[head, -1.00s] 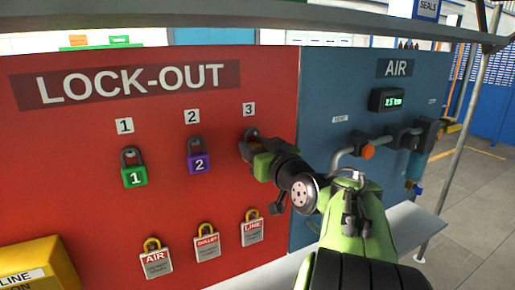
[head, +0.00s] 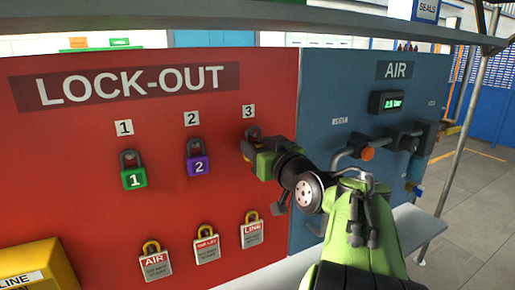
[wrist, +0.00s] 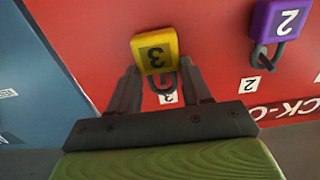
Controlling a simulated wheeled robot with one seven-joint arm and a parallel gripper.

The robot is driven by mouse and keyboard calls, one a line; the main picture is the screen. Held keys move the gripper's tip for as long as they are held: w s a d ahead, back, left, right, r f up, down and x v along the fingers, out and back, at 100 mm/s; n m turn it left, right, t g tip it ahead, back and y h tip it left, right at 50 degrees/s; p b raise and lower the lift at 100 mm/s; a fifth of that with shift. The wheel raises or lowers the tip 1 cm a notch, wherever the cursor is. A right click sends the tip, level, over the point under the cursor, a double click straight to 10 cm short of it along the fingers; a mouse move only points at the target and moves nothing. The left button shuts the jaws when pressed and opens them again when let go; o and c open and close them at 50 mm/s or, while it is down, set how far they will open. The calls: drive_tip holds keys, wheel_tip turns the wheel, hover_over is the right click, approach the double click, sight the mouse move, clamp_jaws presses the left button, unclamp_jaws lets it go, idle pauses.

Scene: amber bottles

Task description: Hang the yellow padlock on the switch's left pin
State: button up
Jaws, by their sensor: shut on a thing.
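The yellow padlock (wrist: 156,54), marked 3, shows upside down in the wrist view with its grey shackle pointing down the picture. It is at the red board's position 3, and its shackle also shows under the 3 label in the head view (head: 253,131). My gripper (wrist: 158,68) is shut on the padlock's body, one finger on each side. In the head view my gripper (head: 250,150) hides most of the padlock. Whether the shackle still rests on its hook cannot be told. I cannot make out the switch or its left pin in either view.
A green padlock (head: 134,178) and a purple padlock (head: 199,164) hang to the left on the red board (head: 60,130). Three tags (head: 206,248) hang below. The blue AIR panel (head: 330,80), with pipes and a display (head: 387,101), stands to the right.

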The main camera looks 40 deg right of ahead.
drive_tip(key=b+v, duration=0.3)
drive_tip(key=v, duration=0.3)
idle(0.6)
idle(1.3)
